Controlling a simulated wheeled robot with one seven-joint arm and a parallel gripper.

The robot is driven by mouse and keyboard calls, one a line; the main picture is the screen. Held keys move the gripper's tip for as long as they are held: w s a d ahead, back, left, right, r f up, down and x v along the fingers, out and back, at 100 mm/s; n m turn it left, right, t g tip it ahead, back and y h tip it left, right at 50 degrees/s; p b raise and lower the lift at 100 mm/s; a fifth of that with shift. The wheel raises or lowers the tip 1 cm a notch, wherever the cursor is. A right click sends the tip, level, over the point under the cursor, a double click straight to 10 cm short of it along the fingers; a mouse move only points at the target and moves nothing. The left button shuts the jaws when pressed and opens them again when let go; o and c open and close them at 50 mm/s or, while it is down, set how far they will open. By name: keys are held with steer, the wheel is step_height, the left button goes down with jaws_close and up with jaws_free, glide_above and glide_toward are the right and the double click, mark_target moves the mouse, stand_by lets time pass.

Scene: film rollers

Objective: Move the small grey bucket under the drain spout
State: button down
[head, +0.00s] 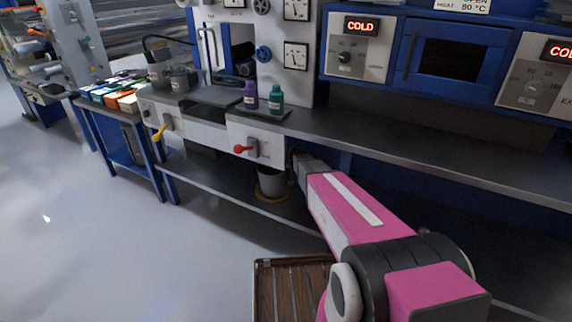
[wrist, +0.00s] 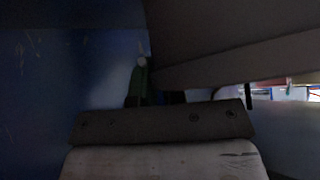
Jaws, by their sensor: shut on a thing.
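The small grey bucket (head: 271,184) stands upright on the low shelf under the bench, over a yellow ring (head: 262,196). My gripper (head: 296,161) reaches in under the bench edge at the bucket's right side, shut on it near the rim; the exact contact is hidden. The wrist view is dark: my fingers (wrist: 141,84) show as a dim green shape, and the bucket cannot be made out there. A valve with a red lever (head: 243,149) sits on the white bench front above and left of the bucket. I cannot make out the drain spout itself.
The steel bench top (head: 400,145) overhangs my gripper. Its lower shelf (head: 215,180) is free left of the bucket. A brown slatted crate (head: 292,290) is on the floor in front. A yellow lever (head: 159,133), a purple bottle (head: 250,95) and a teal bottle (head: 276,99) are nearby.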

steer(key=c, duration=1.2)
jaws_free()
steer(key=shift+r, duration=0.1)
steer(key=shift+r, duration=0.5)
steer(key=v, duration=0.7)
steer(key=s+d+g+h, duration=0.1)
steer(key=s+d+g, duration=0.1)
steer(key=s, duration=0.7)
steer(key=s+d+m+g+h, duration=0.1)
steer(key=s+d+g, duration=0.1)
steer(key=s, duration=0.8)
steer(key=s+d+m+g, duration=0.1)
steer(key=s+d+g, duration=0.2)
steer(key=s, duration=0.7)
steer(key=shift+f+g+h, duration=0.15)
steer(key=shift+g+h, duration=0.25)
steer(key=shift+g, duration=0.4)
